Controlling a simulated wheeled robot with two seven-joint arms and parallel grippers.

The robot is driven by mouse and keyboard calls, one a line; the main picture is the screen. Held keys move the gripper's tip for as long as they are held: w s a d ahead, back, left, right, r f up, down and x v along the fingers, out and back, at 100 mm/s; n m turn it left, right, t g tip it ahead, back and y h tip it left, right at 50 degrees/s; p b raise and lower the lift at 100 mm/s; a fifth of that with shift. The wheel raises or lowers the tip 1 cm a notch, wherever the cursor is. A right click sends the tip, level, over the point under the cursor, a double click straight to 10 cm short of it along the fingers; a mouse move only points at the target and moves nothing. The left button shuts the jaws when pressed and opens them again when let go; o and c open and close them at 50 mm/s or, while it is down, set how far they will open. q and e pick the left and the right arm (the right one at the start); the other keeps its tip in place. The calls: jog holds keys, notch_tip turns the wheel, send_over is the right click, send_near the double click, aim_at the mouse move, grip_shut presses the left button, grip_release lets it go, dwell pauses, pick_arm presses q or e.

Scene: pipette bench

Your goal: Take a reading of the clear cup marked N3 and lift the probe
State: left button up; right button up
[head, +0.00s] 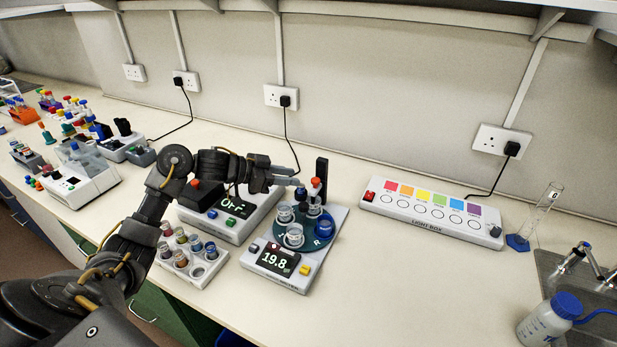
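A white meter (290,286) has a dark display reading 19.8, with a red and a yellow button. On its teal turntable (308,240) stand clear cups, at the left (285,214), the front (294,236) and the back (314,208), plus a blue vessel (325,227) at the right. No N3 mark is legible. The probe (316,190), with a red and orange top, stands upright over the back cup by a black post (321,172). My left gripper (299,177) is just left of the probe top, its fingers apart and apparently empty. My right gripper is out of view.
A white device reading OFF (235,208) stands behind my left arm. A rack of small jars (187,256) is at the meter's left. A light box (432,213), a glass cylinder (538,214) and a wash bottle (548,320) stand at the right. The front-right bench is clear.

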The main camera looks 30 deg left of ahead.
aim_at(314, 180)
pick_arm(q)
jog(key=p+x, duration=0.1)
jog(key=x, duration=0.5)
jog(key=shift+w+d+f, duration=0.15)
jog(key=shift+w+d, duration=0.05)
jog(key=shift+w, duration=0.05)
grip_shut()
